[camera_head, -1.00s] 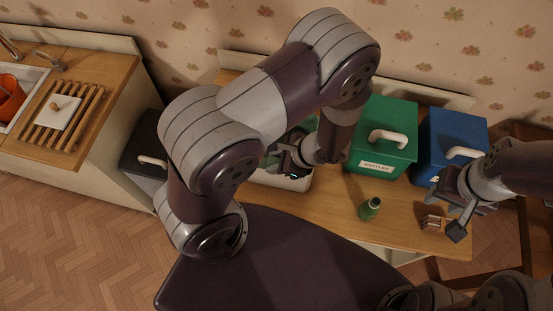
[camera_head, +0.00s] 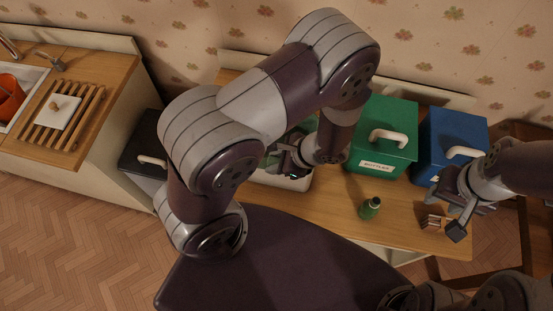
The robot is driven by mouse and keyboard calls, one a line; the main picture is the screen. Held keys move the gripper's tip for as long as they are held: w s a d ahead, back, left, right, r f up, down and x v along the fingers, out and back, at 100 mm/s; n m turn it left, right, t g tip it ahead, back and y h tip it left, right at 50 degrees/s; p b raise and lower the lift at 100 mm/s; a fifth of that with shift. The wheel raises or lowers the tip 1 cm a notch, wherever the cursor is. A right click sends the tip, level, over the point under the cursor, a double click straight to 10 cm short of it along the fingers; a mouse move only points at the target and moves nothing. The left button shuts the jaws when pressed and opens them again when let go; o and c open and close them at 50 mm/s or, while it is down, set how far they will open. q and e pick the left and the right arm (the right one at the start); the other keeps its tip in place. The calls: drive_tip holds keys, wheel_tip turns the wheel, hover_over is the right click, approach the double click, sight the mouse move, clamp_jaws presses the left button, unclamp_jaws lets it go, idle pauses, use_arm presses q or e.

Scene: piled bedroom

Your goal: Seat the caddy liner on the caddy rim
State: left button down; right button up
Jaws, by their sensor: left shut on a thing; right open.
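My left arm crosses the middle of the view, and its gripper (camera_head: 290,160) points down-left over a pale, white-walled container (camera_head: 292,183), which looks like the caddy. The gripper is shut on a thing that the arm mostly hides. A green patch (camera_head: 306,126) shows behind the wrist; I cannot tell if it is the liner or part of something else. How the liner lies against the caddy rim is hidden. My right gripper (camera_head: 460,213) is open and empty at the right, above the counter's front edge.
A green bin (camera_head: 385,115) labelled for bottles and a blue bin (camera_head: 458,130) stand at the back. A small green bottle (camera_head: 370,208) stands on the wooden counter (camera_head: 335,218). A small brown-and-white object (camera_head: 433,222) lies beside my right gripper. A dark-lidded bin (camera_head: 143,150) stands left.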

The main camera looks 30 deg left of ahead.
use_arm(q)
drive_tip(key=shift+f+b, duration=1.2)
drive_tip(key=shift+f, duration=0.2)
idle(1.2)
idle(0.6)
drive_tip(key=c, duration=0.9)
unclamp_jaws()
drive_tip(key=shift+c, duration=0.2)
drive_tip(key=shift+r, duration=0.15)
drive_tip(key=shift+p+v, duration=1.55)
drive_tip(key=shift+v, duration=0.1)
